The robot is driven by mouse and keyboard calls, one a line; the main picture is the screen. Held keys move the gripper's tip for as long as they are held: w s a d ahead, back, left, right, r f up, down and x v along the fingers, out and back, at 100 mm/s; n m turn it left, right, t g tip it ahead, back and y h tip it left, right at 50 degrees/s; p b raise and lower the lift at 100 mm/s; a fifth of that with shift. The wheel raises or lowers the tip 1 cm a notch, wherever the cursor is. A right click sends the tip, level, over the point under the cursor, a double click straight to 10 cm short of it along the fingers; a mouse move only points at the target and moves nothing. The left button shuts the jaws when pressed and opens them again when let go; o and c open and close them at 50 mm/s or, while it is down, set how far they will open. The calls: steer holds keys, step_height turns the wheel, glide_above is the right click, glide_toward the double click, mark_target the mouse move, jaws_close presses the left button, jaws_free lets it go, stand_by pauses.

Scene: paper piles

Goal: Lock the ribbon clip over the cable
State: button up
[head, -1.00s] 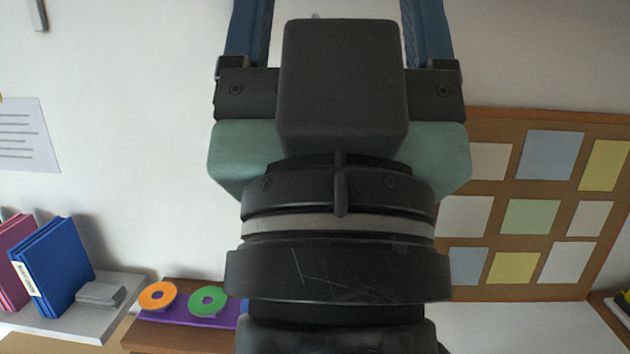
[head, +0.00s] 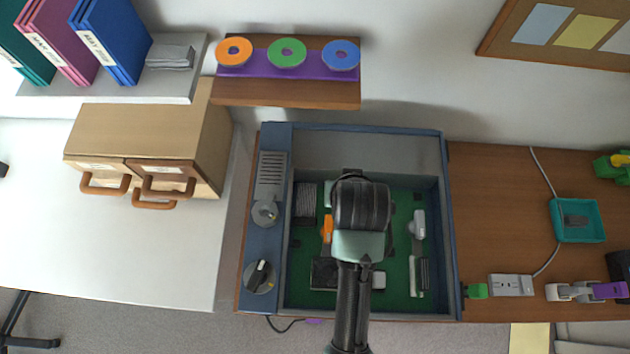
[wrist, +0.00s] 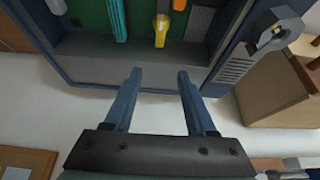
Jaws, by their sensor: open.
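My gripper (wrist: 158,74) is open and empty in the wrist view, its two blue fingers apart near the back wall of an open blue casing (head: 444,215). In the head view my arm covers the middle of the casing and hides the fingers. A teal strip (wrist: 118,20), which looks like the ribbon cable, lies on the green board. A yellow lever-like part (wrist: 161,30) and an orange part (wrist: 180,5) are beside it; the orange part also shows in the head view (head: 327,229). I cannot tell which part is the ribbon clip. A white part (head: 418,223) sits at the board's right.
Two dials (head: 260,277) are on the casing's left panel. Behind stands a shelf (head: 285,93) with coloured discs. A drawer cabinet (head: 150,145) is at left. A teal tray (head: 579,221), a socket block (head: 511,285) and a cable are on the brown table (head: 500,200) at right.

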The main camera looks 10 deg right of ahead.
steer(key=shift+g, duration=0.3)
steer(key=x, duration=0.4)
steer(key=s+x, duration=0.1)
steer(key=x, duration=0.8)
steer(key=shift+s+a+f+p, duration=0.15)
steer(key=shift+s+f+p, duration=0.2)
steer(key=shift+f, duration=0.3)
jaws_close()
stand_by(0.5)
